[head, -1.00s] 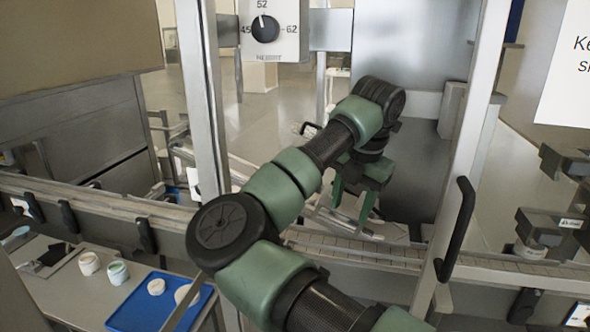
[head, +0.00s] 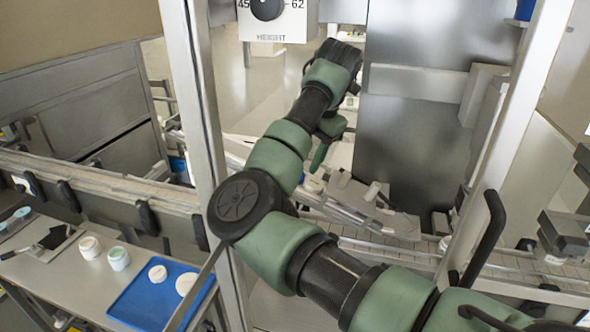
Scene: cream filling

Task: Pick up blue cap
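I cannot make out a blue cap for certain in the head view. My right arm comes in from the lower right and reaches through the machine frame. Its green gripper (head: 322,148) points down above the metal conveyor parts (head: 360,200). One finger shows clearly; the other is hidden or overlapped, so its opening is unclear. Small whitish pieces (head: 374,190) sit on the conveyor parts right of the gripper, apart from it. My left gripper is not in view.
A blue tray (head: 135,308) with two white round pieces lies on the side table at lower left, beside two jars (head: 90,247). A metal post (head: 200,100) and a black handle (head: 487,235) flank my arm. A height dial (head: 268,12) hangs above.

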